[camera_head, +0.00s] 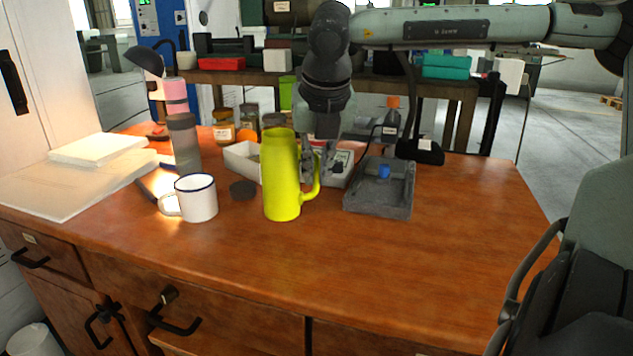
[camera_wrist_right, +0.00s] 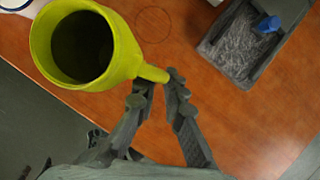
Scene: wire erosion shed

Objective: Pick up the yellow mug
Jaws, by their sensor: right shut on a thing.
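The tall yellow mug (camera_head: 281,178) stands upright at the middle of the wooden bench, with its handle toward the right. My right gripper (camera_head: 318,172) comes down from above behind it and is shut on that handle. In the right wrist view, the open top of the yellow mug (camera_wrist_right: 116,45) is at the upper left, and the fingertips (camera_wrist_right: 160,84) close around the handle's end. I cannot tell whether the mug's base touches the bench. My left gripper is not in view.
A white enamel mug (camera_head: 199,200) stands left of the yellow mug, with a small dark disc (camera_head: 243,190) between them. A grey tray (camera_head: 378,207) with a blue piece is close on the right. Jars and a white box (camera_head: 238,163) stand behind. The bench's right front is clear.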

